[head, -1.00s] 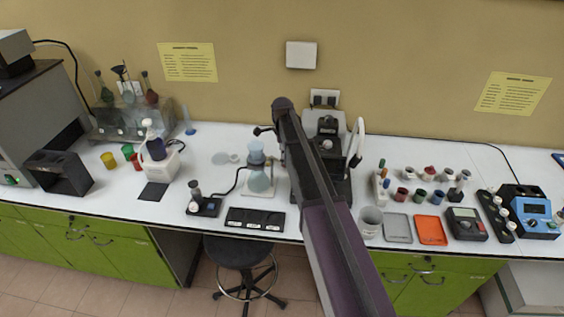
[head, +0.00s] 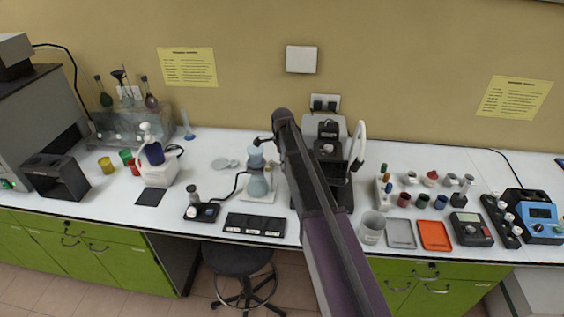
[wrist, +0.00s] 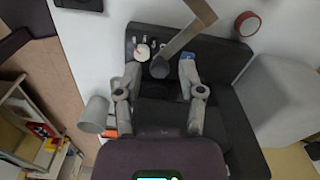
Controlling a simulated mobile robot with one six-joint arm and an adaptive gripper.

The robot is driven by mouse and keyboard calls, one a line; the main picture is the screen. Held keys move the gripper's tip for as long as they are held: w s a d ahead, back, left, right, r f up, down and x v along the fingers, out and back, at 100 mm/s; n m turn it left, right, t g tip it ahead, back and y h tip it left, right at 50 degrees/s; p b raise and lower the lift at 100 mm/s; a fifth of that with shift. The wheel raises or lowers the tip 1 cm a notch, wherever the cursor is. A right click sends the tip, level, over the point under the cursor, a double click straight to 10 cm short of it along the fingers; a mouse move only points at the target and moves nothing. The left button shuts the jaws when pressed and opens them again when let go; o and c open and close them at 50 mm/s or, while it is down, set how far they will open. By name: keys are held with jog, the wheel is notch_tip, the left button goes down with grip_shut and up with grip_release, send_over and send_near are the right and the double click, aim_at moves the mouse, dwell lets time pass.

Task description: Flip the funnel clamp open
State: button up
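In the head view the pale blue glass funnel (head: 256,158) stands upright on a rounded flask (head: 258,186) on the bench, just left of my arm. The clamp at their joint is too small to make out. My arm covers my gripper in the head view. In the wrist view my gripper (wrist: 160,72) is open, its two grey fingers apart. A dark round knob (wrist: 160,68) at the end of a grey-brown bar (wrist: 188,34) shows between the fingertips; I cannot tell if it is part of the clamp. No contact with the fingers is clear.
A dark instrument (head: 328,150) stands behind my arm. A black tray (head: 255,224) lies in front of the flask, and a small device (head: 202,212) with a cable is left of it. To the right are a clear beaker (head: 371,228), grey tray (head: 400,234) and orange tray (head: 433,235).

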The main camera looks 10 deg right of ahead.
grip_shut()
jog(key=shift+w+d+n, duration=0.2)
jog(key=shift+n, duration=0.45)
jog(key=shift+w+d+n, duration=0.2)
jog(key=shift+n, duration=0.45)
jog(key=shift+o, duration=1.9)
grip_release()
